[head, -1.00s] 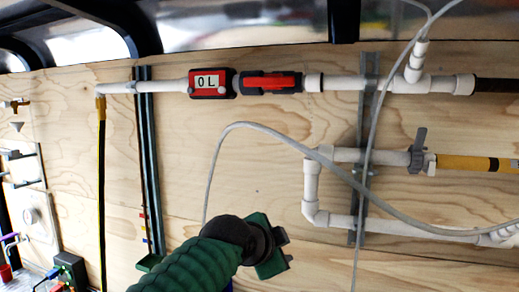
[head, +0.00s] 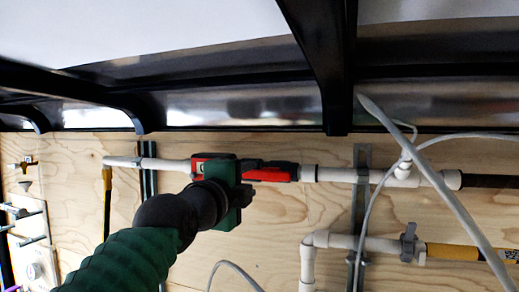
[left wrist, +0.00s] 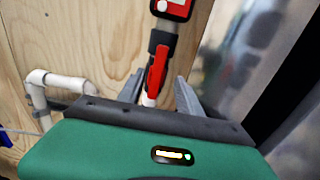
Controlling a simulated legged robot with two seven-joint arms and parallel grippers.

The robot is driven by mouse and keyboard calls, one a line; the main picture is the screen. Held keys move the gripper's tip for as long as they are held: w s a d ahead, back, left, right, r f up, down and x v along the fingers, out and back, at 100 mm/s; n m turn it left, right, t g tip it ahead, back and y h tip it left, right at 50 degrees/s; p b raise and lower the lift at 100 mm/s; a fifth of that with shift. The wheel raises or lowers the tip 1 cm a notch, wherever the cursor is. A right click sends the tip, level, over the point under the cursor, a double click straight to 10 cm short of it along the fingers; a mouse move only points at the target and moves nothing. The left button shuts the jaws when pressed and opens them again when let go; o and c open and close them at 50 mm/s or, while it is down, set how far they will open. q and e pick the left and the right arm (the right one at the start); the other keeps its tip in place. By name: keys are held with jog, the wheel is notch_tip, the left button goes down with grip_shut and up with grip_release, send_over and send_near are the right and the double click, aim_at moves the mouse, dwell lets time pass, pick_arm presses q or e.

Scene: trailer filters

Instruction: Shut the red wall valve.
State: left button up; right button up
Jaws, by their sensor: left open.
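The red wall valve (head: 275,172) is a red lever on a dark body, set in the white horizontal pipe along the wooden wall. Its lever lies along the pipe. My left gripper (head: 243,176) is in front of the pipe near the valve's left end and hides part of it. In the left wrist view, the valve lever (left wrist: 159,66) shows between the two grey fingers of the open left gripper (left wrist: 159,80). I cannot tell whether the fingers reach around it; no contact is clear. My right gripper is not in view.
A red digital meter (head: 198,161) sits left of the valve, partly hidden by my gripper. A loose grey cable (head: 450,200) crosses the right side. A lower pipe has a grey valve (head: 408,243). Black frame bars (head: 325,60) run overhead.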

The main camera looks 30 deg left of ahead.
aim_at(254, 173)
pick_arm(q)
jog(key=x, duration=0.1)
jog(key=p+x, duration=0.1)
jog(key=x, duration=0.2)
jog(key=shift+w+a+r, duration=0.1)
jog(key=shift+w+a, duration=0.05)
jog(key=shift+a, duration=0.15)
jog(key=w+a, duration=0.1)
jog(key=w, duration=0.1)
jog(key=w+a+f, duration=0.1)
jog(key=w, duration=0.1)
jog(key=shift+a+p, duration=0.4)
jog(key=shift+s+d+r, duration=0.1)
jog(key=shift+s+d, duration=0.15)
jog(key=shift+d, duration=0.1)
jog(key=shift+s+d+r, duration=0.2)
jog(key=shift+d, duration=0.3)
jog(key=c, duration=0.5)
grip_shut()
jog(key=shift+a, duration=0.1)
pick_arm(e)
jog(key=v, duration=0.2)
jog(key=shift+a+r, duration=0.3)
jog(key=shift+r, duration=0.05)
pick_arm(q)
jog(key=shift+s+r, duration=0.1)
jog(key=shift+r, duration=0.05)
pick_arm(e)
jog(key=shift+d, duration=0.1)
